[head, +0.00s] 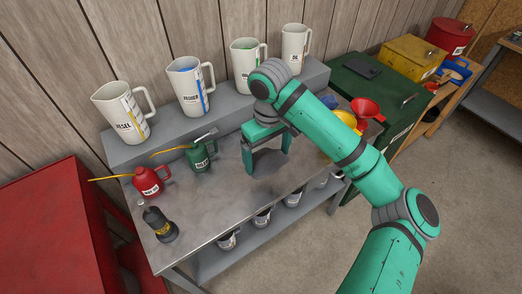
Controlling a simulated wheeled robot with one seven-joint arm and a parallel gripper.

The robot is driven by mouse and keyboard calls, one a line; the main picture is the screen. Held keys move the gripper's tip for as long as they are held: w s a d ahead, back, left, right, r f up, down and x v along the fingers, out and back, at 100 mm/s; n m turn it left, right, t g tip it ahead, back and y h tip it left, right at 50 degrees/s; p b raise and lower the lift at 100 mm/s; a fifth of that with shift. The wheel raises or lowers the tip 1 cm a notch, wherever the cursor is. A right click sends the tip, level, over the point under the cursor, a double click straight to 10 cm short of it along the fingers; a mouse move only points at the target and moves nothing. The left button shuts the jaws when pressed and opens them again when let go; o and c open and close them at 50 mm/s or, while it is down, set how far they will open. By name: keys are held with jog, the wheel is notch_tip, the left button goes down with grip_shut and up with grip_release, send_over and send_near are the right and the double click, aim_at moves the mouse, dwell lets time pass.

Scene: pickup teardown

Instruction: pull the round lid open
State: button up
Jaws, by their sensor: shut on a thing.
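My gripper (267,169) is over the middle of the metal bench, its two green fingers pointing down and set wide apart. A flat, dark grey, rounded shape (270,161) lies between the fingers and appears to be the round lid. The gripper is shut on it, one finger at each side. My arm and the gripper body hide part of what is behind it. I cannot tell whether the lid is raised from what is under it.
Several labelled white jugs (188,88) stand on the raised back shelf. A red oil can (148,181), a green oil can (199,156) and a dark flashlight (159,224) stand to the left. Red and yellow funnels (366,108) are at the right. The bench (215,205) is clear in front.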

jog(key=w+f, duration=0.2)
jog(key=w, duration=0.1)
jog(key=w+a+f, duration=0.1)
jog(key=w+f, duration=0.2)
jog(key=w+a+f, duration=0.1)
jog(key=w+f, duration=0.1)
jog(key=w, duration=0.1)
jog(key=shift+a+f, duration=0.15)
jog(key=shift+a, duration=0.1)
jog(key=shift+w+a+f, duration=0.1)
jog(key=shift+w+f, duration=0.4)
jog(key=shift+f, duration=1.55)
jog(key=shift+f, duration=0.1)
jog(key=o, duration=0.9)
